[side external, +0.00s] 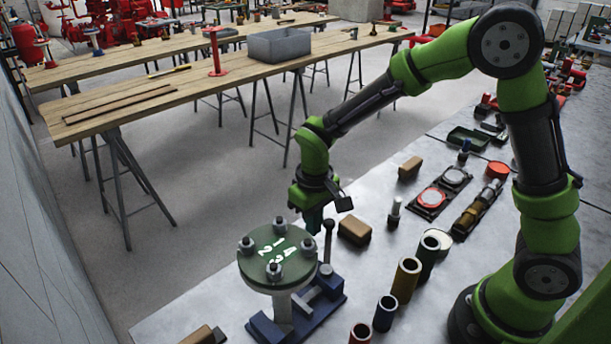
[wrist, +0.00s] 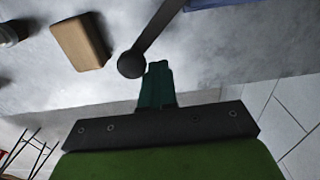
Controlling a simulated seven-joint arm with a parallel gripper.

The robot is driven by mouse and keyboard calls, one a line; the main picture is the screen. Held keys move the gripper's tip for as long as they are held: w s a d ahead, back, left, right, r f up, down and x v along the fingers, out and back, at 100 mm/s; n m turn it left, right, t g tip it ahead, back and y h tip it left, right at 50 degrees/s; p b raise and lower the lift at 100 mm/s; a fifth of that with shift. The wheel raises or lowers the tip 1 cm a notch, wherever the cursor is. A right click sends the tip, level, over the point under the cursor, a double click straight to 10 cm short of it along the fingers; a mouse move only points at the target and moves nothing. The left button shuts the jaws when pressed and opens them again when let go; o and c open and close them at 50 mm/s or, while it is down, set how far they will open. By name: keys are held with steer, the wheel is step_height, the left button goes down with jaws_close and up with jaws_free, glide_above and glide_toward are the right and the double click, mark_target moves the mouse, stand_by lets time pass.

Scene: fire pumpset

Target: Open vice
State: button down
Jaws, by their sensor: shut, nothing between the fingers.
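The blue vice (side external: 318,303) stands near the front of the grey metal bench. A round green flange (side external: 277,255) with several bolts and white markings is on a pipe held at the vice. The vice handle (side external: 328,240) is a dark bar with a ball end, standing roughly upright. In the wrist view the handle's ball (wrist: 131,64) is close to my fingertips, and a blue edge of the vice (wrist: 215,3) shows at the top. My gripper (side external: 313,222) is just behind the handle, pointing down. It is shut and empty in the wrist view (wrist: 158,68); whether it touches the ball I cannot tell.
A brown block (side external: 354,231) lies right of the gripper and shows in the wrist view (wrist: 80,42). Several upright pipe sleeves (side external: 405,280) stand right of the vice. Another brown block (side external: 198,336) lies at the bench's front-left edge. Open floor lies left of the bench.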

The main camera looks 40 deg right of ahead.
mark_target(334, 224)
steer(key=shift+s+f, duration=0.1)
steer(key=shift+s, duration=0.25)
steer(key=shift+s+d, duration=0.5)
steer(key=shift+s, duration=0.25)
steer(key=shift+d, duration=0.1)
steer(key=shift+s+d, duration=0.55)
steer(key=shift+d, duration=0.25)
steer(key=shift+s, duration=0.1)
